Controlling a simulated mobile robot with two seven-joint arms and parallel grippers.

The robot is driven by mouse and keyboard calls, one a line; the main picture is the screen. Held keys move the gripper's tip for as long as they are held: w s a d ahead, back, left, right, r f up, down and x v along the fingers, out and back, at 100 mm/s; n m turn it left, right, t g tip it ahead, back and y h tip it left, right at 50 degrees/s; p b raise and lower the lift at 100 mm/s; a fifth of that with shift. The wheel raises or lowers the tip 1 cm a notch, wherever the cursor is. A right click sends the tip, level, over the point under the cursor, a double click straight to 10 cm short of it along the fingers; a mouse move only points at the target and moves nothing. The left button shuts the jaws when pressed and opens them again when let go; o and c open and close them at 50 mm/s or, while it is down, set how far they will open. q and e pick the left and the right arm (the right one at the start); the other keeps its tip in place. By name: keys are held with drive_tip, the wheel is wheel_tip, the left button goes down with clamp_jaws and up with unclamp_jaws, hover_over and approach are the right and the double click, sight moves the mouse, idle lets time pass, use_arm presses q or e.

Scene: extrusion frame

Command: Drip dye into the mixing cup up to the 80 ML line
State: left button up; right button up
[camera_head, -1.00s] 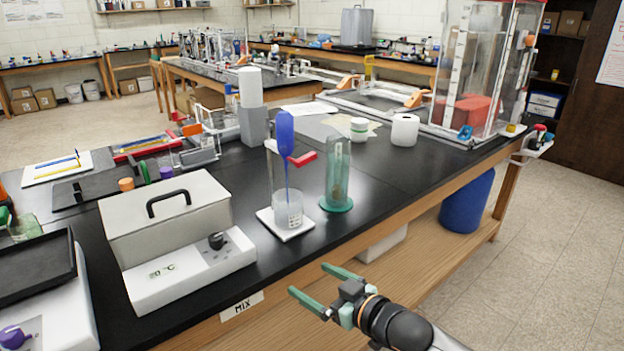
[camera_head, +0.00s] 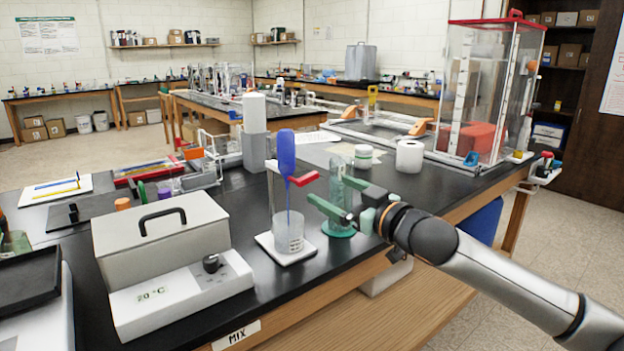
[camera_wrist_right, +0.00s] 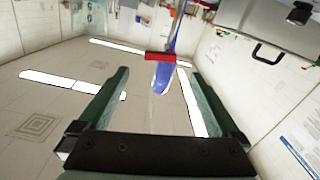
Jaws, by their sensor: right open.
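The mixing cup (camera_head: 288,234), clear with printed marks, stands on a white base (camera_head: 286,255); its dye level is too small to read. A blue dye reservoir (camera_head: 286,150) is held above it, with a thin blue line running down into the cup. A red lever (camera_head: 303,179) sticks out to the right below the reservoir. My right gripper (camera_head: 325,188) is open and empty, just right of the lever, its fingertips pointing at it. In the right wrist view the lever (camera_wrist_right: 160,56) lies ahead, between the open fingers (camera_wrist_right: 160,95). My left gripper is out of view.
A green-tinted clear cylinder (camera_head: 338,232) stands right of the cup, partly hidden behind my right gripper. A grey lidded bath (camera_head: 160,235) reading 20 °C is at the left. The table's front edge (camera_head: 310,290) runs below, with a MIX label.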

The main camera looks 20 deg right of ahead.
sight(309, 179)
drive_tip(key=x, duration=0.6)
drive_tip(key=shift+w+a, duration=0.1)
drive_tip(key=shift+w, duration=0.2)
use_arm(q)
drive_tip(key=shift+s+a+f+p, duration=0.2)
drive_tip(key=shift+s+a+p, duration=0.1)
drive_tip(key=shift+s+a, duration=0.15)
use_arm(e)
drive_tip(key=shift+w+a, duration=0.2)
drive_tip(key=shift+w, duration=0.35)
